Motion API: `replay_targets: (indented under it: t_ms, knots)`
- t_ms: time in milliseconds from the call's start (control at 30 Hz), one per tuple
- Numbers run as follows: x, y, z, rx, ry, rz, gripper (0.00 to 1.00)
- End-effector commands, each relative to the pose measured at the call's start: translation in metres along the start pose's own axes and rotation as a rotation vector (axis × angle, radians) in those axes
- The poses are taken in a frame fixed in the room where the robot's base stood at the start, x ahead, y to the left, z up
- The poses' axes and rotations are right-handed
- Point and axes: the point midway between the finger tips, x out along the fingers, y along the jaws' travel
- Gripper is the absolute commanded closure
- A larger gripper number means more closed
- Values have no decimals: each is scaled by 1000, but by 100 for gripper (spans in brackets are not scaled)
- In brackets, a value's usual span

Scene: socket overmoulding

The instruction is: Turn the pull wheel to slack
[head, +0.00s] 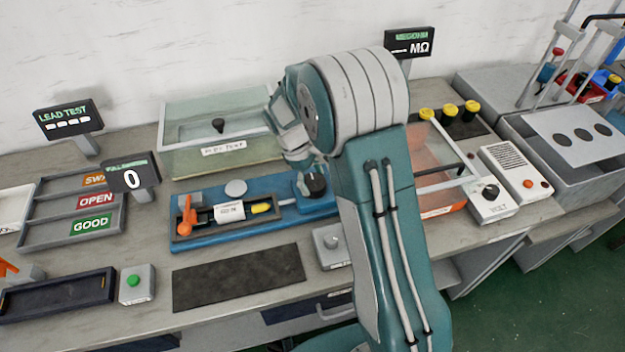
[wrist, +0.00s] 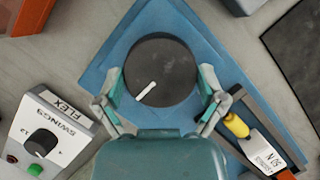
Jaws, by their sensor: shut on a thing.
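The pull wheel (wrist: 165,65) is a dark round knob with a white pointer line on its face, set on a blue base (wrist: 192,28). In the wrist view the pointer aims toward the lower left. My gripper (wrist: 159,88) has a finger on each side of the wheel and is shut on it. In the head view the wheel (head: 316,186) is partly hidden beneath my gripper (head: 303,172), at the right end of the blue fixture (head: 195,245).
Left of the wheel in the head view, the fixture carries a white labelled gauge (head: 229,211), a yellow piece (head: 261,207) and an orange clamp (head: 186,215). A FLEX swings box (wrist: 45,135) stands near the wheel. A glass-lidded box (head: 215,128) is behind; a dark mat (head: 238,278) lies in front.

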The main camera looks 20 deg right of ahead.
Motion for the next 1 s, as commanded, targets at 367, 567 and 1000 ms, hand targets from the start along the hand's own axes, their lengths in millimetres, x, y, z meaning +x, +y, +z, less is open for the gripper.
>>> replay_targets:
  t_ms: [367,567,1000]
  knots:
    - [-1,1,-1,2,5,3,0]
    - [-12,1,-1,2,6,4,0]
    - [-98,0,-3,2,7,5,0]
